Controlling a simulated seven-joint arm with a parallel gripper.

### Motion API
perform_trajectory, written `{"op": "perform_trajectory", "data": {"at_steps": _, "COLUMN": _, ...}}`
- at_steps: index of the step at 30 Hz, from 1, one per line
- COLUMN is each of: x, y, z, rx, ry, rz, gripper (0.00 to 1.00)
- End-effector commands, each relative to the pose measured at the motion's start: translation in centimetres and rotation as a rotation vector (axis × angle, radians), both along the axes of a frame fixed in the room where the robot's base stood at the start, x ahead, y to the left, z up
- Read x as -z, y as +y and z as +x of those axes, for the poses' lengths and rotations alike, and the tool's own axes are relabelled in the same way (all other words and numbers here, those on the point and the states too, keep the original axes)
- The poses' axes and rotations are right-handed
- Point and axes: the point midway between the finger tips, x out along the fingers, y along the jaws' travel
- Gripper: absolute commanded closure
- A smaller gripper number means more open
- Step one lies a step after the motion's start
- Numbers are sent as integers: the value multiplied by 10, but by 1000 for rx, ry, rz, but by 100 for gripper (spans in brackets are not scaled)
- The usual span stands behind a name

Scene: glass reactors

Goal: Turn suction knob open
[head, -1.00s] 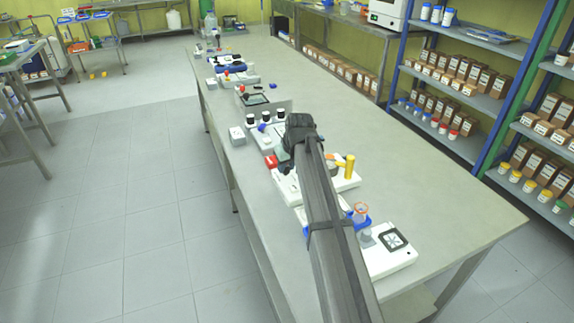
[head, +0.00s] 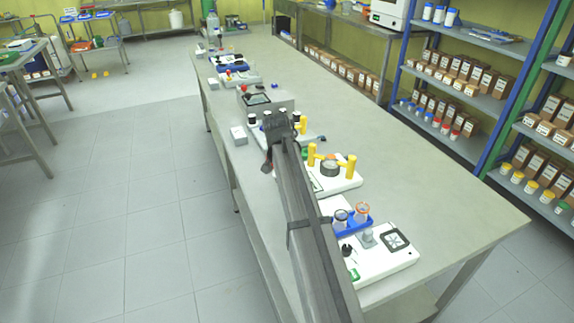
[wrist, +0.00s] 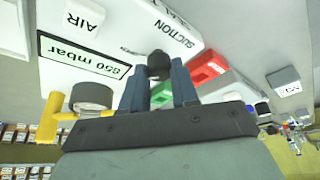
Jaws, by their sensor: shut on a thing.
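In the wrist view, my gripper (wrist: 158,88) is shut on a small black knob (wrist: 158,66), one grey-blue finger on each side. The knob is on a white panel beside the printed word SUCTION (wrist: 174,32). A red patch (wrist: 205,70) and a green patch (wrist: 166,89) lie right beside the knob, the green one partly hidden by a finger. In the head view, the dark end of my arm (head: 278,128) is over the near left side of the bench devices and hides the knob there.
The panel also carries an AIR label (wrist: 86,18) and an "850 mbar" display (wrist: 83,60). Yellow posts (head: 350,167) stand on the white device to the right. A blue holder (head: 352,225) with glassware is nearer. The bench's right side (head: 420,175) is clear.

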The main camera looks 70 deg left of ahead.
Motion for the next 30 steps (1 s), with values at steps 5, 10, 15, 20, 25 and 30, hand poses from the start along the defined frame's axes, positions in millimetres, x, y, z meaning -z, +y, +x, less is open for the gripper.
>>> {"op": "perform_trajectory", "data": {"at_steps": 5, "x": 0, "y": 0, "z": 0, "rx": 50, "ry": 1, "rz": -1, "gripper": 100}}
{"op": "perform_trajectory", "data": {"at_steps": 10, "x": 1, "y": 0, "z": -1, "rx": 70, "ry": 2, "rz": -1, "gripper": 100}}
{"op": "perform_trajectory", "data": {"at_steps": 15, "x": 1, "y": 0, "z": -1, "rx": 74, "ry": 2, "rz": -2, "gripper": 100}}
{"op": "perform_trajectory", "data": {"at_steps": 20, "x": 1, "y": 0, "z": -1, "rx": 72, "ry": 3, "rz": -2, "gripper": 100}}
{"op": "perform_trajectory", "data": {"at_steps": 25, "x": 1, "y": 0, "z": -1, "rx": 72, "ry": 3, "rz": -2, "gripper": 60}}
{"op": "perform_trajectory", "data": {"at_steps": 30, "x": 0, "y": 0, "z": 0, "rx": 71, "ry": 2, "rz": -1, "gripper": 46}}
